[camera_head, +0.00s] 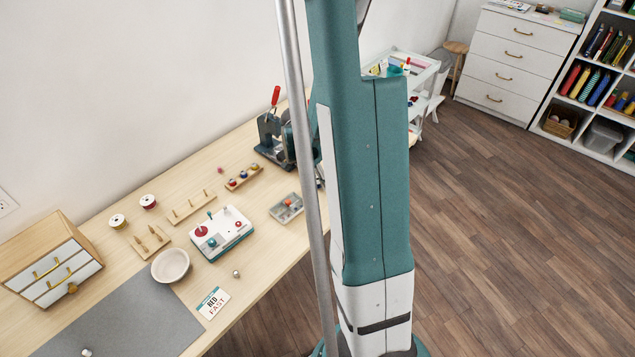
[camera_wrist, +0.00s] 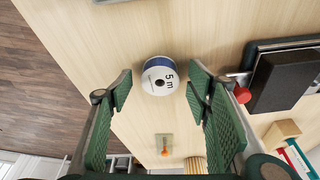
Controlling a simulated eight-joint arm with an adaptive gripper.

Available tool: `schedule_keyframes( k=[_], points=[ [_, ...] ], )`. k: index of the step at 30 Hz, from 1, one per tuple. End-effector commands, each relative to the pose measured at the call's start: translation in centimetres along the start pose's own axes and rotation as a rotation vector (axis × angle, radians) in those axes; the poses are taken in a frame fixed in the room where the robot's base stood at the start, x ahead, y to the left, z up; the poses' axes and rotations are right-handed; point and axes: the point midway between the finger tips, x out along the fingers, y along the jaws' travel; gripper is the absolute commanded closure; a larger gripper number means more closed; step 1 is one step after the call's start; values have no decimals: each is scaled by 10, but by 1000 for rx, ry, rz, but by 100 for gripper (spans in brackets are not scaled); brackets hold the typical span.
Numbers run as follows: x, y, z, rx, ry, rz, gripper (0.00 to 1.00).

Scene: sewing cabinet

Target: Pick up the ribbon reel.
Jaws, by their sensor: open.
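A ribbon reel (camera_wrist: 160,77) with a white face marked "5 m" and a blue band stands on the pale wood table in the wrist view. My gripper (camera_wrist: 160,88) is open, with one green padded finger on each side of the reel's near end. Gaps show between the fingers and the reel, and nothing is held. In the head view, a yellow-banded reel (camera_head: 117,222) and a red-banded reel (camera_head: 148,202) stand near the wall. I cannot make out the blue reel there; my arm covers part of the table.
A dark device with a red knob (camera_wrist: 243,95) is close right of my gripper in the wrist view. A small orange-tipped piece (camera_wrist: 165,151) lies below the reel. The table's edge is at the left. A drawer box (camera_head: 55,270) stands far left in the head view.

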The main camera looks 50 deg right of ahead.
Motion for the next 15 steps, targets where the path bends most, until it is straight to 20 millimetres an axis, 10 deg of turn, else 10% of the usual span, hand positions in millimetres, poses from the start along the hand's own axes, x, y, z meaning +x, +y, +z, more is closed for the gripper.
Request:
schedule_keyframes(
  k=[15],
  points=[
    [0, 0, 0, 0, 0, 0, 77]
  ],
)
